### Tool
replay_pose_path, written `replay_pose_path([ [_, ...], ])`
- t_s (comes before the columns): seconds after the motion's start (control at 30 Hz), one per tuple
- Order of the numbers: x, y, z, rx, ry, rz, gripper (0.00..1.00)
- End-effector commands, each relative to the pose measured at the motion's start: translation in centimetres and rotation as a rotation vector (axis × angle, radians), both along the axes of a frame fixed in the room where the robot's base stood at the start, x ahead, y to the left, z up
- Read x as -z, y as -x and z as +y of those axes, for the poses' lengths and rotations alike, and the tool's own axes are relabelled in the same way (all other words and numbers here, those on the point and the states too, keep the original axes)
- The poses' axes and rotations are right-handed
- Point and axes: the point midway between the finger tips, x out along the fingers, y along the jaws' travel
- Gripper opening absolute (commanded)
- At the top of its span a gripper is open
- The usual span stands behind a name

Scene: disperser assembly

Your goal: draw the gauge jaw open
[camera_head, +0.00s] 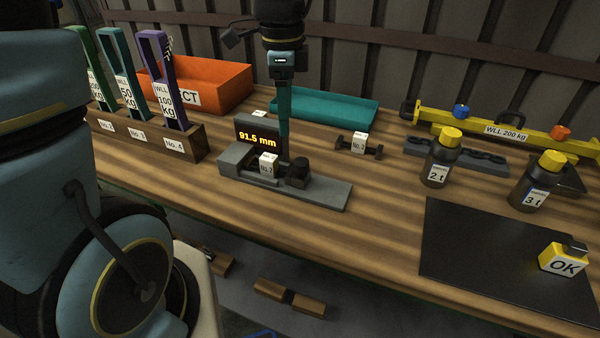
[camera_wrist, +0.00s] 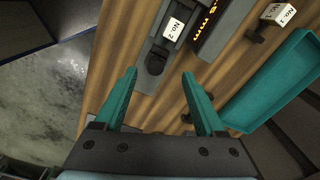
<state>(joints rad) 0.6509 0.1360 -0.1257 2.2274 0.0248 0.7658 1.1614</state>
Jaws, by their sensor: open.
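The gauge (camera_head: 328,192) is a grey bed on the bench with a dark display (camera_head: 258,137) reading 91.5 mm. A part with a white No. 2 tag (camera_head: 268,163) sits on the gauge, left of a black knob (camera_head: 298,172) on the jaw. The knob also shows in the wrist view (camera_wrist: 156,63), in line with the gap between my fingertips. My gripper (camera_wrist: 159,74) points down with its teal fingers apart and nothing between them. In the head view my gripper (camera_head: 284,150) is at the gauge's far side, beside the display; its fingertips are partly hidden there.
A teal tray (camera_head: 325,107) and an orange bin (camera_head: 215,85) stand behind. A tagged shackle part (camera_head: 358,147) lies right of the gauge. A wooden rack (camera_head: 150,140) with coloured slings stands left. Dark bottles (camera_head: 440,165) and a black mat (camera_head: 480,250) are right.

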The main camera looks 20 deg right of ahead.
Motion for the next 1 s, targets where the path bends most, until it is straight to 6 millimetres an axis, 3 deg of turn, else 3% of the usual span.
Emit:
replay_pose_path([
  [0.1,0.4,1.2,-2.0,0.165,-0.008,0.007,0.72],
  [0.2,0.6,1.5,-2.4,0.213,-0.012,0.011,0.72],
  [0.37,2.4,1.5,-2.3,0.215,-0.014,0.014,0.72],
  [0.7,8.6,1.6,-2.3,0.212,-0.015,0.013,0.72],
  [1.0,10.9,1.4,-2.3,0.21,-0.011,0.009,0.72],
])
